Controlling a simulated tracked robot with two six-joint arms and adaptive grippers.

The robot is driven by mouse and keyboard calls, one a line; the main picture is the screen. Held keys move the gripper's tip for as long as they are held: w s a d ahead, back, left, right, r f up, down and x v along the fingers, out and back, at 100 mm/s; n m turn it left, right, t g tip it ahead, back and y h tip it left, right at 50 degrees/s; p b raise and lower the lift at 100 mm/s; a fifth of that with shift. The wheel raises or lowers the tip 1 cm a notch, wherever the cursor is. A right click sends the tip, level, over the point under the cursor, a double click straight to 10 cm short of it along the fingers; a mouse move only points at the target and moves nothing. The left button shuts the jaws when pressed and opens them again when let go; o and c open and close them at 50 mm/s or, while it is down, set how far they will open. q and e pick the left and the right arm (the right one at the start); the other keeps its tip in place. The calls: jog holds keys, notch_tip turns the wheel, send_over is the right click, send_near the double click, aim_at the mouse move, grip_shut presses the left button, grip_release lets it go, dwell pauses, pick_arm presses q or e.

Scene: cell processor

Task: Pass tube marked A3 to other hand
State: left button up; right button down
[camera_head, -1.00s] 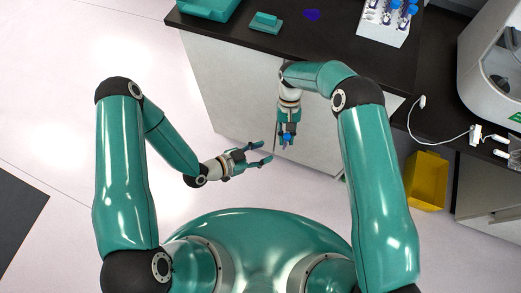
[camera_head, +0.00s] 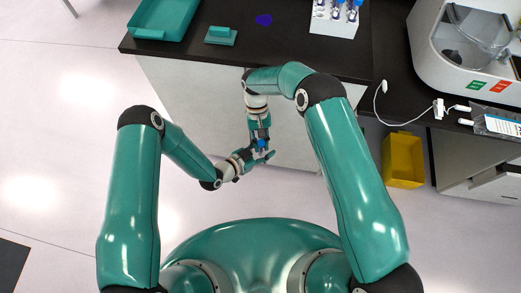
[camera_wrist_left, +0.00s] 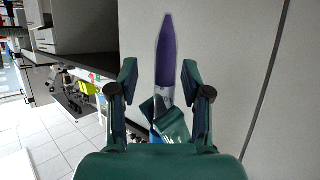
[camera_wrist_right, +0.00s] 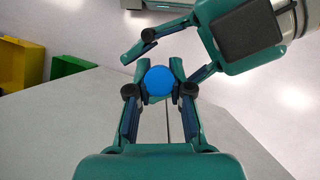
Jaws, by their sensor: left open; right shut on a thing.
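The tube has a blue cap, seen end-on in the right wrist view (camera_wrist_right: 158,83) and small in the head view (camera_head: 262,144). My right gripper (camera_wrist_right: 160,90) is shut on it near the cap. In the left wrist view the tube (camera_wrist_left: 166,60) shows a purple conical body standing between the open fingers of my left gripper (camera_wrist_left: 160,80). Its lower part is partly hidden by my right gripper's fingers. The left fingers have a gap on each side of the tube. The two grippers meet in front of the counter. I cannot read a marking on the tube.
On the black counter are a white tube rack (camera_head: 334,24) with blue-capped tubes, a teal tray (camera_head: 185,27), a small teal block (camera_head: 221,35) and a purple item (camera_head: 264,19). A white machine (camera_head: 455,60) stands right. A yellow bin (camera_head: 403,160) is on the floor.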

pick_arm(q)
jog(key=shift+c, duration=0.4)
grip_shut()
jog(key=shift+s, duration=0.15)
pick_arm(e)
jog(key=c, duration=1.1)
grip_release()
jog(key=shift+w, duration=0.1)
pick_arm(q)
jog(key=shift+d, duration=0.1)
pick_arm(e)
jog(key=shift+o, duration=0.6)
jog(key=shift+a, duration=0.1)
pick_arm(q)
jog(key=shift+s, duration=0.1)
